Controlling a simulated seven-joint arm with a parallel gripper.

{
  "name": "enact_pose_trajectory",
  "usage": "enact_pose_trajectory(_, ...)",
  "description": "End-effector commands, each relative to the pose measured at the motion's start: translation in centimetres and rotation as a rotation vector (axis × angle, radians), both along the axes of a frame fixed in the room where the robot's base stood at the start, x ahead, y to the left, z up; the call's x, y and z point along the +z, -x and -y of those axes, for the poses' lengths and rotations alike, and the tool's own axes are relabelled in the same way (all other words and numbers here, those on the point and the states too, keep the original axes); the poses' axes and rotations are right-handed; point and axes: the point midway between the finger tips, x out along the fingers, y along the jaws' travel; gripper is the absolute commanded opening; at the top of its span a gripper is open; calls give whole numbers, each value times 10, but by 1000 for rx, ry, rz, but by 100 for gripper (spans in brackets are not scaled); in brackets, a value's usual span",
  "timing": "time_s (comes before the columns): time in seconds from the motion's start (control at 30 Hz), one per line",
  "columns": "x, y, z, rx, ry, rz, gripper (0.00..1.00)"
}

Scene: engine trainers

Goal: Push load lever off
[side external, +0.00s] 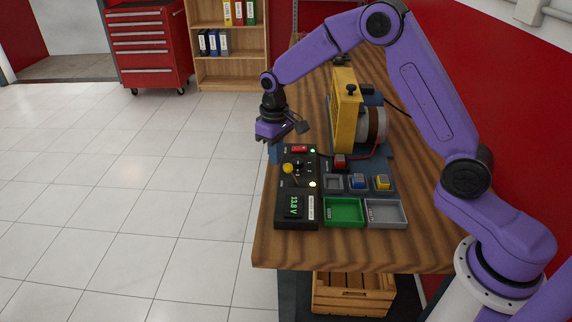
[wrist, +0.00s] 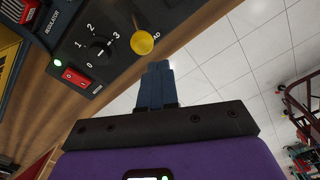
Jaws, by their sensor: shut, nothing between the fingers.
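The load lever, with a round yellow knob (side external: 288,168), stands on the black control panel (side external: 284,193) near its left edge. In the wrist view the yellow knob (wrist: 142,42) sits just beyond my fingertips, with part of its label showing beside it. My gripper (side external: 274,153) is shut and empty, pointing down at the panel's far left edge. Its blue fingers (wrist: 157,72) are close to the knob; a small gap seems to show between them.
The panel carries a red rocker switch (wrist: 78,77), a rotary dial (wrist: 101,47) and a display reading 13.8 V (side external: 293,206). The yellow engine trainer (side external: 346,110) stands behind. A green tray (side external: 344,212) and grey tray (side external: 386,213) lie to the right. Left of the bench is open floor.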

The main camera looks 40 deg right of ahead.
Motion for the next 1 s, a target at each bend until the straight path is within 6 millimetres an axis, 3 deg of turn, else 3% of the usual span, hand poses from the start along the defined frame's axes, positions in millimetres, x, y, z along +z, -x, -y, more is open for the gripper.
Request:
enact_pose_trajectory(0.33, -2, 0, 0, 0, 0, -1, 0)
enact_pose_trajectory(1.0, -31, 0, 0, 0, 1, -2, 0)
